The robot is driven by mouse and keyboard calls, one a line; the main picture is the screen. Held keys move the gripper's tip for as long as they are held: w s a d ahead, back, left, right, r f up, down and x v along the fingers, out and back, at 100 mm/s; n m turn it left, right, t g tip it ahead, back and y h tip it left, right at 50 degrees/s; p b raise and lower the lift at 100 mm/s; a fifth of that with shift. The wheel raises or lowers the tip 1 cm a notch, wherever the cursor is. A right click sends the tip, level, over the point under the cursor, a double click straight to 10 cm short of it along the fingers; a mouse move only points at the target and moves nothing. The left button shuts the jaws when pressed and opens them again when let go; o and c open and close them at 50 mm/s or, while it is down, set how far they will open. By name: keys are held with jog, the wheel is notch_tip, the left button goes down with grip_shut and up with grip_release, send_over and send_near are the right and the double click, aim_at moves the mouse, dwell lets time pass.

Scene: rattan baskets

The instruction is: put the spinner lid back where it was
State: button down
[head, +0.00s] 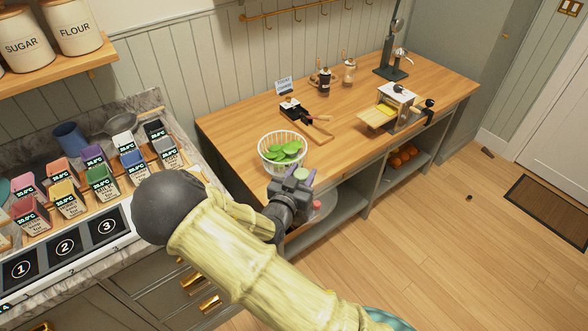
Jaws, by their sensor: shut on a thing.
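The salad spinner (263,156) is a white slatted bowl full of green leaves. It stands uncovered at the near left part of the wooden counter. My gripper (302,190) is just below and right of the bowl, by the counter's front edge. It is shut; the contact between its fingers and what it holds is hidden by the hand.
A black-and-wood tool (292,110), a small sign (284,86), a French press (324,82) and a pasta machine (398,100) stand behind on the counter. Coloured containers (102,181) fill the left worktop. Open shelves lie below the counter. The floor (455,230) at right is mostly clear.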

aim_at(321, 202)
jog(key=d+f+n+y, duration=0.1)
jog(key=d+f, duration=0.1)
jog(key=f, duration=0.1)
jog(key=s+d+f+n+t+y, duration=0.1)
jog(key=d+f, duration=0.1)
jog(key=f, duration=0.2)
jog(key=d+f+n+y, duration=0.1)
jog(key=f+y, duration=0.1)
jog(key=f, duration=0.2)
jog(key=shift+s+d, duration=0.25)
jog(key=shift+d, duration=0.15)
jog(key=s+d+f+n+y, duration=0.2)
jog(key=s+d+f+y, duration=0.1)
jog(key=f, duration=0.6)
jog(key=shift+s+d+t+y, duration=0.3)
jog(key=shift+s+d+t, duration=0.1)
jog(key=shift+s+d, duration=0.4)
